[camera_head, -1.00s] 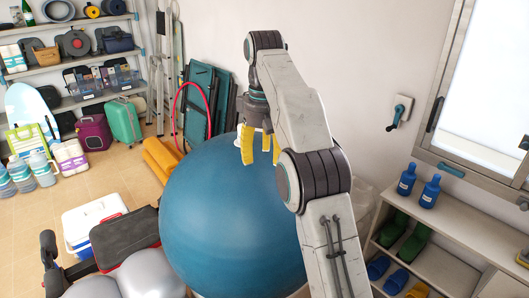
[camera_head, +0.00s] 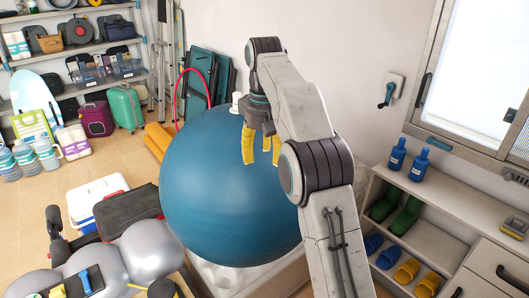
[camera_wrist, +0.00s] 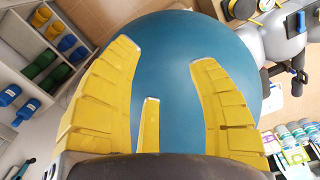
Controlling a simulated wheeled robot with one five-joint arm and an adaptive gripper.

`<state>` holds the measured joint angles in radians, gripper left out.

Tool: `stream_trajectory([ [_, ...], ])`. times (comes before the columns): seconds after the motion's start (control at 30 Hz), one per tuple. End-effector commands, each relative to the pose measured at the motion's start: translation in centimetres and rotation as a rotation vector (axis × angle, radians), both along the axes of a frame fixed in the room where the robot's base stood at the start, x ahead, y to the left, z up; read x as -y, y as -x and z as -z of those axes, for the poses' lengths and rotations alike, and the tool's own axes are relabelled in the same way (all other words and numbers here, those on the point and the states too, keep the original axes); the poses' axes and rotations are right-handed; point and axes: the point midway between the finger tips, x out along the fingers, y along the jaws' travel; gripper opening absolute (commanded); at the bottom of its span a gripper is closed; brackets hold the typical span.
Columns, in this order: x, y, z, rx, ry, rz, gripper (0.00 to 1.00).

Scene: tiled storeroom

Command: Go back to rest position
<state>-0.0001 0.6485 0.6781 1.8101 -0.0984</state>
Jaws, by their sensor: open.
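My gripper (camera_head: 262,150) has yellow fingers and hangs from my raised arm in the head view, in front of a large blue ball. In the wrist view my gripper (camera_wrist: 165,85) has its fingers spread apart with nothing between them. The blue ball (camera_head: 215,200) fills the middle of the head view and also lies beyond the fingers in the wrist view (camera_wrist: 165,45). I cannot tell how large the gap between fingertips and ball is.
A low shelf unit (camera_head: 440,207) with blue bottles (camera_head: 397,154) and footwear stands at right, by the window. Grey balls (camera_head: 150,248) and a cooler box (camera_head: 95,197) are at lower left. Stocked shelves (camera_head: 75,50) line the back left. Tiled floor (camera_head: 85,180) shows at left.

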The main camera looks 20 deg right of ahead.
Motion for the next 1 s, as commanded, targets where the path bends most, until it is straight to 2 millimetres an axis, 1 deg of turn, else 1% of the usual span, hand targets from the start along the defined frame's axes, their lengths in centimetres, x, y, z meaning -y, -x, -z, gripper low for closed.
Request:
stream_trajectory([
  [0.27,0.0,0.0,0.0,0.0,0.0,0.003,0.54],
  [0.33,0.0,-0.3,0.0,0.012,0.0,0.01,0.54],
  [0.47,0.0,-1.9,0.0,0.081,-0.001,0.021,0.54],
  [0.57,0.0,-3.9,0.0,0.161,-0.003,0.033,0.54],
  [0.6,0.0,-4.5,0.5,0.18,-0.004,0.039,0.54],
  [0.67,0.0,-5.2,2.1,0.185,-0.005,0.047,0.54],
  [0.77,0.0,-5.4,4.9,0.169,-0.005,0.056,0.54],
  [0.8,0.0,-5.3,6.3,0.155,-0.005,0.06,0.54],
  [0.9,0.0,-4.4,9.1,0.122,-0.004,0.069,0.54],
  [1.0,0.0,-2.7,11.0,0.102,-0.004,0.077,0.54],
])
